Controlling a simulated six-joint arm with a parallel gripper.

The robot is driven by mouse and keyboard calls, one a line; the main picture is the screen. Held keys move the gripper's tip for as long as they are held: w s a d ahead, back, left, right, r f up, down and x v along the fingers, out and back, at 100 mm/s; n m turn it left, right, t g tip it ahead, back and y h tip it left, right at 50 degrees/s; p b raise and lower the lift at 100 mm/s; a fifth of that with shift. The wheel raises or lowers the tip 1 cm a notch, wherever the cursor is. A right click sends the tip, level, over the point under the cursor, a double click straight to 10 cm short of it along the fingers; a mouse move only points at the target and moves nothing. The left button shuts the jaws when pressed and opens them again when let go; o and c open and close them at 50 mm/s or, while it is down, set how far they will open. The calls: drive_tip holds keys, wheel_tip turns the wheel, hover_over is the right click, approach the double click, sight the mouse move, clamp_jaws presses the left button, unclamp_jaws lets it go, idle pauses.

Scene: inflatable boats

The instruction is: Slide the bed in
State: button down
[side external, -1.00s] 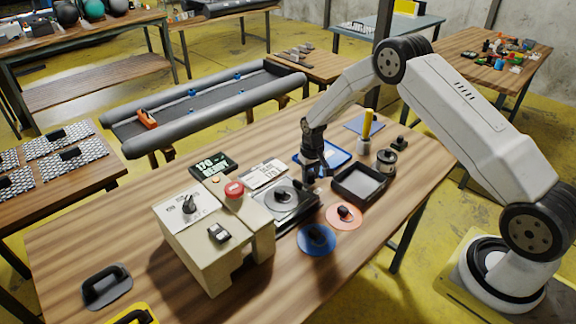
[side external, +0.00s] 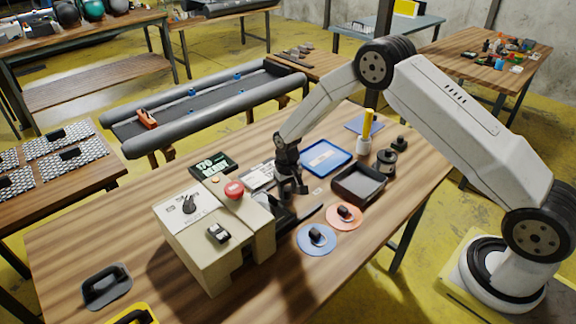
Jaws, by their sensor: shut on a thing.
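The beige press-like machine (side external: 215,235) stands on the wooden table, with a red button (side external: 234,190) and a dark knob on top. Its dark bed (side external: 303,217) sits low at the machine's right side, mostly covered by the machine and my gripper; a strip of dark rail shows to the right. My gripper (side external: 291,190) points down at the bed's back edge beside the machine and is shut on a part of the bed, probably its handle. The fingertips and the held part are hard to make out. The grey disc on the bed is hidden.
A light blue disc (side external: 316,247) and an orange disc (side external: 343,222), each with a black knob, lie right of the machine. A black tray (side external: 359,190) and a blue tray (side external: 327,169) lie behind. A dark display (side external: 213,164) stands left of my gripper.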

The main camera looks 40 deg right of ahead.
sight(272, 198)
drive_tip(key=a, duration=0.6)
drive_tip(key=shift+c, duration=1.5)
unclamp_jaws()
drive_tip(key=shift+a, duration=0.1)
drive_tip(key=shift+r, duration=3.95)
drive_tip(key=shift+s, duration=0.1)
